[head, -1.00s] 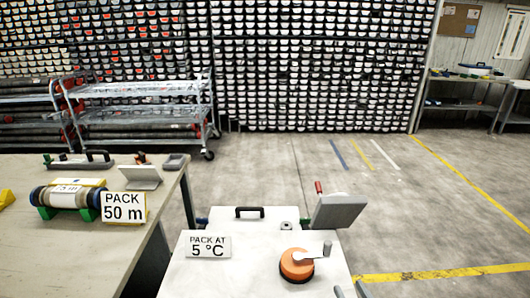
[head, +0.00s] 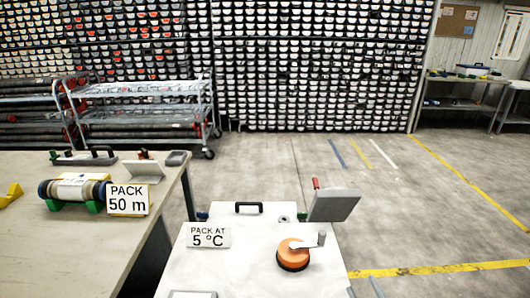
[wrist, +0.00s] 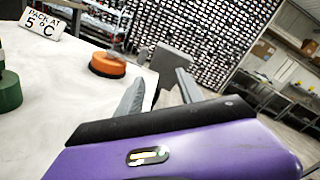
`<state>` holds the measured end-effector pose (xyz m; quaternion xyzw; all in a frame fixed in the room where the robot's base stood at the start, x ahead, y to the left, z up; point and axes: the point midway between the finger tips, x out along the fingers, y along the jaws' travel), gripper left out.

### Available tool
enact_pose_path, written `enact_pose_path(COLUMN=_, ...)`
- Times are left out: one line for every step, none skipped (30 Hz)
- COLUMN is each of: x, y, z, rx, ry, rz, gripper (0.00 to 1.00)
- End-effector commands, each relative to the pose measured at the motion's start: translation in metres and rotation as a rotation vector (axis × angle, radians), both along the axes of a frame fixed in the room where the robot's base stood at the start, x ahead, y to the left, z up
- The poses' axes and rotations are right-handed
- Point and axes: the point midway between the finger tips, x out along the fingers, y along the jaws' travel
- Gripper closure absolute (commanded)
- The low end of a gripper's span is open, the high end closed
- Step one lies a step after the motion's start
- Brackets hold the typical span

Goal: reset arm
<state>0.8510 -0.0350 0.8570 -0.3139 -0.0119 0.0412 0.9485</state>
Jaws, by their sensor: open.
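My gripper (wrist: 159,77) shows in the wrist view with its two grey fingers apart and nothing visible between them. Its purple and black body fills the lower part of that view. In the wrist view the fingers appear in front of a white worktop (wrist: 60,95), with the orange round piece beyond them to the left. My gripper is not clearly seen in the head view. The white worktop (head: 225,265) is at bottom centre there, bearing a "PACK AT 5 °C" sign (head: 208,236) and an orange round piece (head: 293,256) with a pale crank-like handle.
A grey tilted panel (head: 333,205) stands at the worktop's right back corner. A table (head: 50,240) at left bears a "PACK 50 m" sign (head: 127,199) and a roll on green supports. A metal cart (head: 150,105) stands behind. Floor at right is open.

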Motion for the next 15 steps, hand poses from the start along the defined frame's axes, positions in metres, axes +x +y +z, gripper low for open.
enact_pose_path(x=-0.007, y=-0.002, z=0.0, rx=-0.095, ry=-0.002, rz=-0.017, gripper=0.56)
enact_pose_path(x=-0.012, y=-0.004, z=0.0, rx=-0.162, ry=-0.003, rz=-0.027, gripper=0.56)
enact_pose_path(x=-0.02, y=-0.006, z=-0.001, rx=-0.258, ry=-0.003, rz=-0.043, gripper=0.56)
enact_pose_path(x=-0.027, y=-0.007, z=-0.001, rx=-0.337, ry=-0.002, rz=-0.054, gripper=0.56)
enact_pose_path(x=-0.035, y=-0.009, z=-0.002, rx=-0.421, ry=0.0, rz=-0.066, gripper=0.56)
enact_pose_path(x=-0.048, y=-0.01, z=-0.003, rx=-0.548, ry=0.004, rz=-0.08, gripper=0.56)
enact_pose_path(x=-0.059, y=-0.011, z=-0.003, rx=-0.65, ry=0.009, rz=-0.092, gripper=0.56)
enact_pose_path(x=-0.071, y=-0.012, z=-0.004, rx=-0.754, ry=0.014, rz=-0.101, gripper=0.56)
enact_pose_path(x=-0.088, y=-0.013, z=-0.003, rx=-0.892, ry=0.023, rz=-0.11, gripper=0.56)
enact_pose_path(x=-0.1, y=-0.013, z=-0.003, rx=-0.994, ry=0.028, rz=-0.117, gripper=0.56)
enact_pose_path(x=-0.113, y=-0.012, z=-0.001, rx=-1.094, ry=0.033, rz=-0.119, gripper=0.56)
enact_pose_path(x=-0.13, y=-0.012, z=0.001, rx=-1.224, ry=0.041, rz=-0.12, gripper=0.56)
enact_pose_path(x=-0.142, y=-0.011, z=0.003, rx=-1.317, ry=0.044, rz=-0.12, gripper=0.56)
enact_pose_path(x=-0.155, y=-0.01, z=0.005, rx=-1.41, ry=0.049, rz=-0.118, gripper=0.56)
enact_pose_path(x=-0.17, y=-0.008, z=0.009, rx=-1.526, ry=0.053, rz=-0.113, gripper=0.56)
